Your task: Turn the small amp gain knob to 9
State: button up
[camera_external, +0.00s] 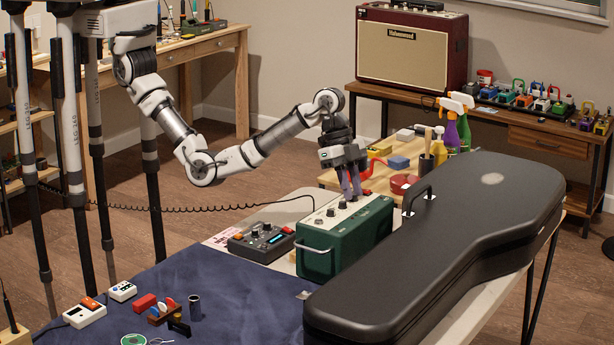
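The small green amp (340,256) stands on the workbench, with a pale control panel on top and a row of dark knobs (331,212). My gripper (351,198) points down over the far part of this panel. Its two fingertips are at knob height, at or just above a knob there. The fingers cover that spot, so I cannot tell whether they touch or grip a knob. The knob markings and pointer settings are too small to read, and I cannot tell which knob is the gain.
A black guitar case (450,245) lies close to the amp's right. A dark effects unit (262,242) sits at its left. A coiled cable (190,210) hangs behind. Small tools lie on the blue mat (240,310). Spray bottles (452,120) stand behind. A red amp (411,46) is farther back.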

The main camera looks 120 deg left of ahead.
jog(key=o, duration=0.4)
jog(key=shift+c, duration=0.2)
jog(key=v, duration=0.4)
jog(key=shift+w+r, duration=0.1)
jog(key=shift+r, duration=0.4)
jog(key=shift+s+d+r, duration=0.1)
jog(key=shift+s+r, duration=0.3)
jog(key=v, duration=0.8)
